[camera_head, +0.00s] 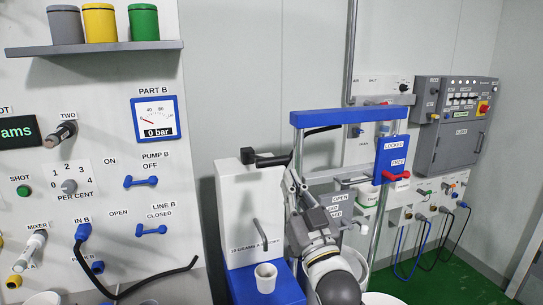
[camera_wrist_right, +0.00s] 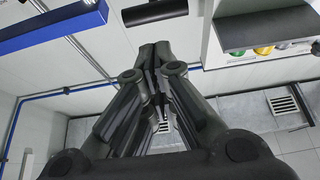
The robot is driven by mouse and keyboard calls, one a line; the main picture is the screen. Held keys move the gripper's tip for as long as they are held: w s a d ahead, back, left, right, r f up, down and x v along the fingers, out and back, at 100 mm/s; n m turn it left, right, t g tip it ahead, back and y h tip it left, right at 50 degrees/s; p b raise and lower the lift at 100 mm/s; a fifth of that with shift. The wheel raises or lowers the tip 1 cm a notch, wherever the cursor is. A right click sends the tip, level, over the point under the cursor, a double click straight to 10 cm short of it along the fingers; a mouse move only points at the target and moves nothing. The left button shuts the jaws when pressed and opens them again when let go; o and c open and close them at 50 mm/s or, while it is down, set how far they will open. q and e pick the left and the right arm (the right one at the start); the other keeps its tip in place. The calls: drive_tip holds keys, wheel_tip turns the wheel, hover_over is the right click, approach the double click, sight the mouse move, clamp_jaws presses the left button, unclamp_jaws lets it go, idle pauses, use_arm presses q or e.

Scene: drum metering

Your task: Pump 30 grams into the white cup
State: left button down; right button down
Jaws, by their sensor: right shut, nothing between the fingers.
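The white cup (camera_head: 265,278) stands upright on the blue base of the pump, under the bent grey spout (camera_head: 261,234). The inside of the cup is too small to read. The white pump body (camera_head: 238,205) carries a label that reads 15 grams a stroke. Its black handle (camera_head: 268,158) sticks out to the right at the top. My right gripper (camera_head: 292,178) is shut and empty, its tips close to the handle's right end, seemingly just below it. The right wrist view shows the closed fingers (camera_wrist_right: 155,55) with a black bar (camera_wrist_right: 160,11), seemingly the handle, beyond them. My left gripper is out of view.
A blue-topped frame (camera_head: 350,117) with a red lever (camera_head: 396,175) stands right of the pump. A wall panel with knobs, valves and a gauge (camera_head: 155,120) is at the left. A shelf (camera_head: 95,48) holds three coloured containers. A grey control cabinet (camera_head: 455,120) is at the right.

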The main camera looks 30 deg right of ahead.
drive_tip(key=s+r, duration=0.1)
drive_tip(key=r, duration=0.2)
drive_tip(key=shift+s+a+t, duration=0.15)
drive_tip(key=shift+s+t, duration=0.2)
drive_tip(key=shift+t, duration=0.05)
drive_tip(key=p+x, duration=0.6)
drive_tip(key=x, duration=0.5)
drive_tip(key=shift+f, duration=2.3)
drive_tip(key=shift+f, duration=0.1)
